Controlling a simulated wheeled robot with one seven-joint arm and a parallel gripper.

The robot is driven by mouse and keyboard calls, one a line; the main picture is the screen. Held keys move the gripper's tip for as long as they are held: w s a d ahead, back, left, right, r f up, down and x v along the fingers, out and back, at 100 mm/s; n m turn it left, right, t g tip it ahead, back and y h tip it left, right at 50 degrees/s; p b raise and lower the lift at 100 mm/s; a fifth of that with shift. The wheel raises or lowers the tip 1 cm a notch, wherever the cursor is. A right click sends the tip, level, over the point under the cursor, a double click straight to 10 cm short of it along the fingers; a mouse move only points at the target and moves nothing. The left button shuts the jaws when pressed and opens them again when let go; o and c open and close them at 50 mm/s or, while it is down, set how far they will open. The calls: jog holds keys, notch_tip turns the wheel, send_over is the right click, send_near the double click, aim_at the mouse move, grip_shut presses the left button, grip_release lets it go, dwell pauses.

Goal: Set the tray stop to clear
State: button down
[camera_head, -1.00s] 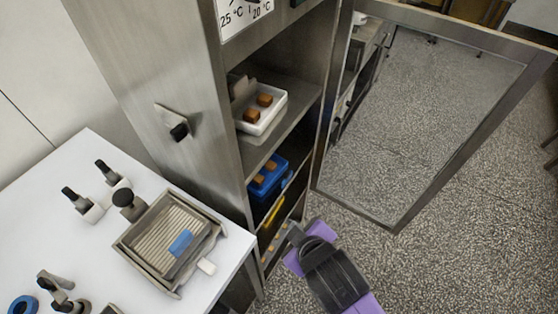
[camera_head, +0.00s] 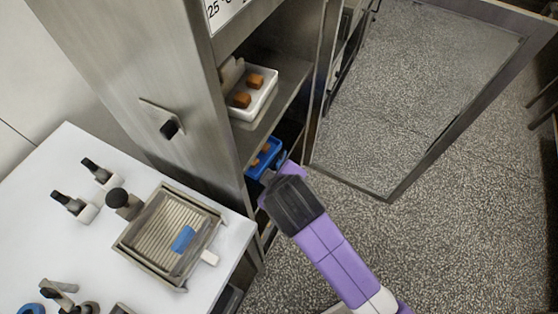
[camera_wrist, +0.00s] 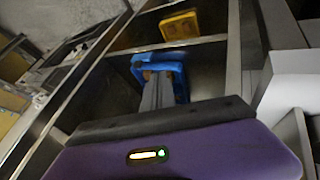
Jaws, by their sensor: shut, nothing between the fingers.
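My gripper (camera_head: 267,177) is at the open front of the steel cabinet, by the shelf with the blue tray (camera_head: 259,168). In the wrist view my gripper's fingers (camera_wrist: 158,84) are shut and empty. They overlap the blue tray (camera_wrist: 180,73), which holds brown pieces; I cannot tell whether they touch it. A black knob on a small plate (camera_head: 168,128) sticks out of the cabinet's side wall. No part is clearly marked as the tray stop, so I cannot tell which it is.
A white tray (camera_head: 246,119) with brown blocks is on the shelf above. A yellow tray (camera_wrist: 180,26) shows in the wrist view. The cabinet's glazed door (camera_head: 408,180) stands open at the right. A white table (camera_head: 80,230) with a ridged metal unit (camera_head: 140,259) is at the left.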

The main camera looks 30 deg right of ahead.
aim_at(279, 162)
jog(key=x, duration=0.3)
jog(key=d+x, duration=0.1)
jog(key=x, duration=0.2)
jog(key=r+p+x, duration=0.1)
jog(key=x, duration=0.2)
jog(key=shift+w+d+f, duration=0.15)
jog(key=shift+w+d, duration=0.25)
jog(key=shift+w, duration=0.05)
jog(key=shift+w+d+f, duration=0.1)
jog(key=shift+w+d, duration=0.4)
jog(key=shift+d, duration=0.15)
jog(key=w+d, duration=0.8)
jog(key=d, duration=0.3)
jog(key=shift+d, duration=0.1)
